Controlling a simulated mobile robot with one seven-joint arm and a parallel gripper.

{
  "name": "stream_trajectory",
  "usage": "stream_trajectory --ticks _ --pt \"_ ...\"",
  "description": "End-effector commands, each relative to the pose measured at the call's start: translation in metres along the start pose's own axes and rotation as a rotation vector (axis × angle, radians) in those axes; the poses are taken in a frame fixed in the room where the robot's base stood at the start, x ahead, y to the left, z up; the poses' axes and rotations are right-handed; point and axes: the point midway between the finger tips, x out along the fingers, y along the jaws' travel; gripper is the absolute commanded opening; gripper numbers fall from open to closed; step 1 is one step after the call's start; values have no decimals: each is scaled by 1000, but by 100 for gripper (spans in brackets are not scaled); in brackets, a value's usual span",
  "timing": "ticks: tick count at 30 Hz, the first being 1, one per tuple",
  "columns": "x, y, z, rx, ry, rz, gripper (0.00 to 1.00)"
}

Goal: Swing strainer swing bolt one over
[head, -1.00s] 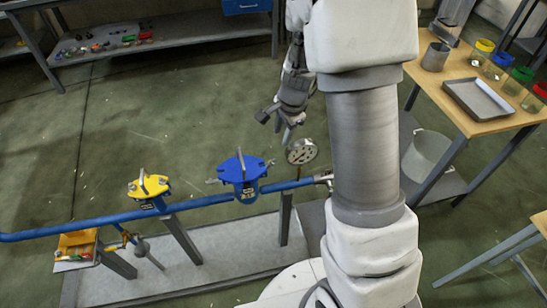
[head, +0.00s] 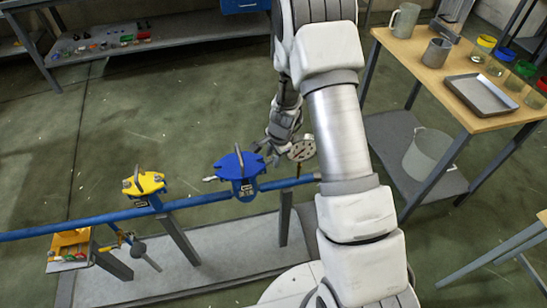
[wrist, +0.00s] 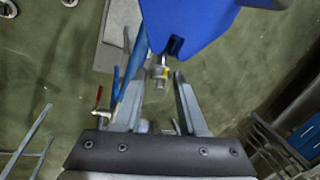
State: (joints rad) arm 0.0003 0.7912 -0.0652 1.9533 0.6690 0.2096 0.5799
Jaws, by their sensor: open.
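The blue strainer (head: 240,163) sits on the blue pipe, its lid and curved handle facing up. A bolt (head: 210,179) sticks out at the left of its lid. My gripper (head: 266,153) is at the lid's right side, with its jaws open. In the wrist view the blue lid (wrist: 185,25) fills the top. A metal swing bolt with a nut (wrist: 160,76) shows by the lid's slot, between my open fingers (wrist: 161,82) and seemingly not gripped. A smaller yellow strainer (head: 146,183) stands further left on the pipe.
A pressure gauge (head: 302,149) stands close right of my gripper. The blue pipe (head: 90,222) runs left. A wooden table (head: 420,62) with a metal tray (head: 480,95) and jars is at the right. A grey bucket (head: 430,152) sits below it.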

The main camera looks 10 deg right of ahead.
Motion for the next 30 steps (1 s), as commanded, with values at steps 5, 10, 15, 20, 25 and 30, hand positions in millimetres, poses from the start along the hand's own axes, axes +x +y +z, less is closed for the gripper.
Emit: stream_trajectory --ticks 5,10,15,20,25,30 --pt "1 0 0 0 0 0 41" --pt "1 0 0 0 0 0 29" --pt "1 0 0 0 0 0 0" --pt "1 0 0 0 0 0 0" --pt "-2 -1 2 -6 13 8 0" --pt "-6 -2 6 -22 67 31 0"
